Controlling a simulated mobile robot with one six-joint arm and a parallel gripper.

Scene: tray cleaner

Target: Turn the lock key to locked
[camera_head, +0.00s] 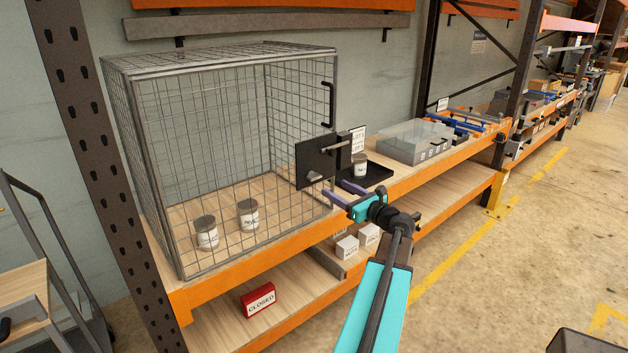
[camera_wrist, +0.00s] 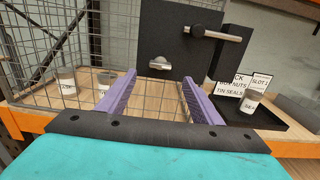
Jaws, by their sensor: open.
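The lock key (camera_head: 314,177) is a small silver knob low on a black plate (camera_head: 310,158) on the front of a wire cage (camera_head: 160,120). In the wrist view the key (camera_wrist: 160,65) lies roughly flat, its wider end to the right. A silver bolt bar (camera_wrist: 216,34) sits above it and reaches right over a black block (camera_wrist: 232,50). My gripper (camera_head: 341,191) is open and empty, in front of and below the plate. In the wrist view its purple fingers (camera_wrist: 160,82) stand either side of and below the key, apart from it.
Inside the cage stand two lidded tins (camera_head: 206,232) (camera_head: 248,214). Right of the cage, a black tray (camera_head: 376,176) holds another tin (camera_head: 360,166) near label cards (camera_head: 358,138). A red CLOSED sign (camera_head: 259,299) and white boxes (camera_head: 347,246) sit on the lower shelf.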

